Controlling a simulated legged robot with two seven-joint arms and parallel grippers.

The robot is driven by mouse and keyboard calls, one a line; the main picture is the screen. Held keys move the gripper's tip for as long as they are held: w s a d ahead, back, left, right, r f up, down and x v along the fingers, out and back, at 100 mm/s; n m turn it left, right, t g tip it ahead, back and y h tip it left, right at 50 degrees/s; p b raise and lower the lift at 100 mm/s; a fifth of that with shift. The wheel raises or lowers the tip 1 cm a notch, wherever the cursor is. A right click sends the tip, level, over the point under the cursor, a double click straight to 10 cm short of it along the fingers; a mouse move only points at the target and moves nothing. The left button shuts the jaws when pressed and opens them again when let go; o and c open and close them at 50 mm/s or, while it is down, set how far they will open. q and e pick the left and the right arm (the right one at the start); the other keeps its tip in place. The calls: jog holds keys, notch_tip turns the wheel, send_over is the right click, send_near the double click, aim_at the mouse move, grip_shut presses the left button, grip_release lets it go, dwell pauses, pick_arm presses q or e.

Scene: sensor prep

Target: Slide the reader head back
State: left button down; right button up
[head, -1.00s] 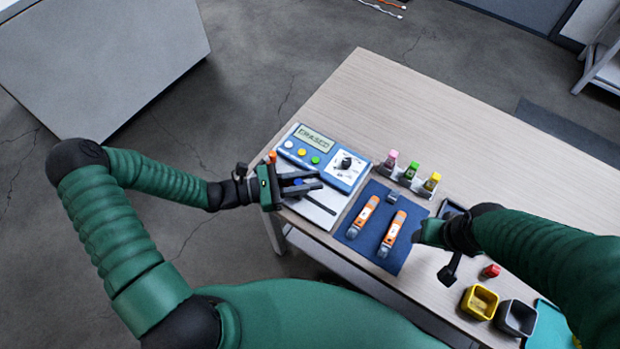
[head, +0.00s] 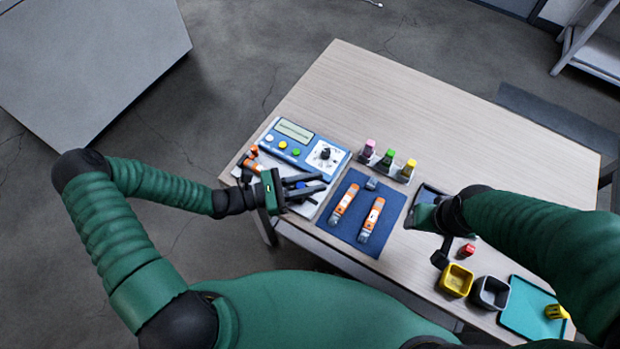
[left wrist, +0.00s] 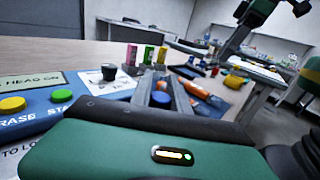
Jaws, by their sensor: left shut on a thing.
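The blue and white console (head: 322,154) sits at the table's left corner, with a screen, coloured buttons and a black dial. In the left wrist view its screen (left wrist: 32,84) reads "HEAD ON". My left gripper (head: 308,187) is over the console's pale front part (head: 303,209). In the left wrist view its fingers close around a blue knob (left wrist: 160,99), which appears to belong to the reader head; the rest of the head is hidden. An orange and white piece (head: 251,161) shows behind the gripper. My right gripper (head: 440,257) hangs over the table; its jaws are unclear.
Two orange and white sensors (head: 371,219) lie on a blue mat (head: 346,233). A rack with pink, green and yellow-capped vials (head: 387,165) stands behind. A red piece (head: 466,250), yellow bin (head: 456,280), grey bin (head: 490,292) and teal tray (head: 527,312) are right. The far table is clear.

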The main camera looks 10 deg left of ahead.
pick_arm(q)
jog(key=c, duration=1.6)
grip_release()
jog(key=shift+a+f, duration=0.1)
jog(key=shift+a, duration=0.05)
jog(key=shift+o, duration=1.2)
jog(key=shift+s, duration=0.15)
jog(key=shift+o, duration=0.5)
jog(key=shift+d, duration=0.45)
jog(key=shift+a, duration=0.3)
jog(key=v, duration=1.6)
jog(key=shift+s, duration=0.2)
pick_arm(e)
jog(key=shift+s+d+r, duration=0.1)
jog(key=shift+s+d, duration=0.05)
